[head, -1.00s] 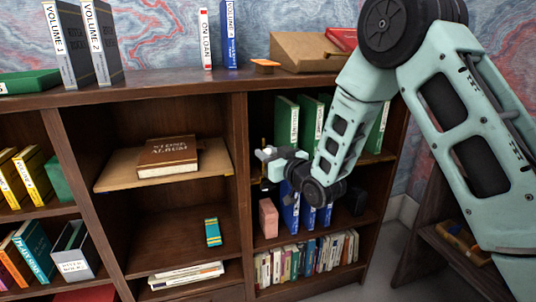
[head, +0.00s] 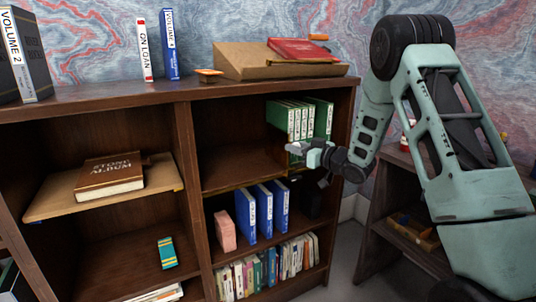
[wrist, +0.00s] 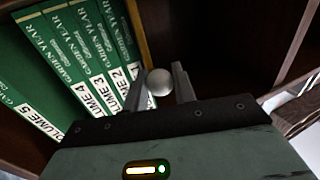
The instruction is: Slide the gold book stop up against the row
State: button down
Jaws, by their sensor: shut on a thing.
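The gold book stop (wrist: 139,30) shows in the wrist view as a thin upright gold strip beside the Volume 1 end of the green book row (wrist: 85,60). No clear gap shows between strip and books. A round silver knob (wrist: 159,82) sits between my fingers, and my gripper (wrist: 162,88) is shut on it. In the head view my gripper (head: 299,148) is in front of the left lower part of the green books (head: 300,120), hiding most of the stop. Volume 5 (wrist: 40,118) is nearest the left in the wrist view.
The upper right bay is bare left of the green books, up to the wooden divider (head: 187,175). Blue books (head: 262,210) and a pink block (head: 225,230) stand on the shelf below. The case's right side (head: 343,130) is close beside my arm.

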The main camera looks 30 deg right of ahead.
jog(key=d, duration=1.1)
jog(key=shift+p, duration=0.4)
jog(key=c, duration=1.2)
grip_release()
jog(key=shift+o, duration=0.2)
jog(key=v, duration=1.7)
jog(key=shift+s, duration=0.15)
